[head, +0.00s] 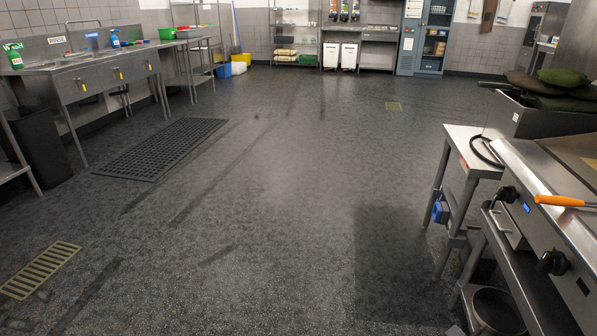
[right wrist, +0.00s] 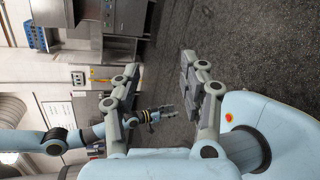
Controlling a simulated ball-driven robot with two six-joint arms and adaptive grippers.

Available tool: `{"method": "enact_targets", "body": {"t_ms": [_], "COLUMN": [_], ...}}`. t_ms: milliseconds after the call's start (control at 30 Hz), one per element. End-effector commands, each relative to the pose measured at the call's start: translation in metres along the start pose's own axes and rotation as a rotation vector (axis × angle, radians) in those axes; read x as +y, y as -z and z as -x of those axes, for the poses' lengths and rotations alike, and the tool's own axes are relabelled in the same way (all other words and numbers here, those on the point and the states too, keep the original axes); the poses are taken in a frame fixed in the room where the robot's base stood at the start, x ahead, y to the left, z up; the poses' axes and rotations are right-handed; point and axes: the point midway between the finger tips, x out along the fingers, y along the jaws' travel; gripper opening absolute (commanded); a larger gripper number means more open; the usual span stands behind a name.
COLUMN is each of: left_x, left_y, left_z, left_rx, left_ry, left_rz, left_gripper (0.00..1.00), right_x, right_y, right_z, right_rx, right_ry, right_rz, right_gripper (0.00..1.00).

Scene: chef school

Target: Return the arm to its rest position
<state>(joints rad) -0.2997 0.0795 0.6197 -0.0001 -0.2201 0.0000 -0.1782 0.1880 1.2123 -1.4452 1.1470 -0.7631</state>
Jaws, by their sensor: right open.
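My right gripper (right wrist: 160,70) shows in the right wrist view with its two fingers spread wide apart. It is open, with nothing between the fingers. My left gripper (right wrist: 165,113) shows small behind it in the same view, at the end of my other arm; its jaws are too small to read for certain. Neither gripper nor arm is in the head view. The right wrist view is turned on its side, and part of my own light blue body fills its lower right.
Open dark floor (head: 270,180) lies ahead. A sink counter (head: 95,84) and a black mat (head: 162,148) are at left. A griddle (head: 550,215) with an orange-handled tool (head: 562,201) and a side table (head: 470,150) stand close at right. Shelves and a blue-grey cabinet (head: 409,48) line the back.

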Motion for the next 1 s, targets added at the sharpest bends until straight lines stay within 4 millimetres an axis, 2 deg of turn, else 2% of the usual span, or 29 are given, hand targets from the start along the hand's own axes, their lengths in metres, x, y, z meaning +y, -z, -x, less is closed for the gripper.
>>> {"method": "enact_targets", "body": {"t_ms": [33,67,100,167,200,267,300,367,400,500,600,700,800,1000], "left_x": [0.001,0.001,0.001,0.002,0.002,0.002,0.002,0.002,0.002,0.002,0.002,0.002,0.002,0.002], "left_y": [-0.002,-0.003,-0.004,-0.005,-0.005,-0.006,-0.006,-0.006,-0.006,-0.006,-0.006,-0.006,-0.006,-0.006], "left_z": [-0.01,-0.013,-0.016,-0.02,-0.021,-0.023,-0.025,-0.026,-0.026,-0.026,-0.025,-0.025,-0.025,-0.025], "left_rx": [-0.003,-0.003,-0.004,-0.005,-0.006,-0.006,-0.007,-0.007,-0.007,-0.007,-0.007,-0.007,-0.006,-0.006], "left_ry": [0.0,0.0,0.0,0.0,0.0,0.0,0.0,0.0,0.0,0.0,0.0,0.0,0.0,0.0], "left_rz": [0.0,0.0,0.0,0.0,0.0,0.0,0.0,0.0,0.0,0.0,-0.001,-0.001,-0.001,-0.001], "left_gripper": [0.4,0.4,0.4,0.4,0.4,0.4,0.4,0.4,0.4,0.4,0.4,0.4,0.4,0.4], "right_x": [-0.033,-0.053,-0.082,-0.127,-0.153,-0.188,-0.21,-0.237,-0.252,-0.275,-0.285,-0.286,-0.285,-0.285], "right_y": [0.009,0.011,0.017,0.033,0.049,0.075,0.097,0.134,0.158,0.216,0.263,0.292,0.302,0.302], "right_z": [-0.001,0.003,0.011,0.028,0.041,0.061,0.074,0.095,0.108,0.135,0.157,0.167,0.171,0.171], "right_rx": [-0.149,-0.251,-0.385,-0.57,-0.677,-0.825,-0.921,-1.06,-1.15,-1.366,-1.548,-1.682,-1.745,-1.745], "right_ry": [0.016,0.032,0.06,0.108,0.143,0.194,0.232,0.289,0.327,0.41,0.478,0.517,0.538,0.538], "right_rz": [-0.218,-0.358,-0.548,-0.815,-0.971,-1.186,-1.323,-1.519,-1.64,-1.917,-2.129,-2.277,-2.333,-2.333], "right_gripper": [0.43,0.43,0.43,0.43,0.43,0.43,0.43,0.43,0.43,0.43,0.43,0.43,0.43,0.43]}}
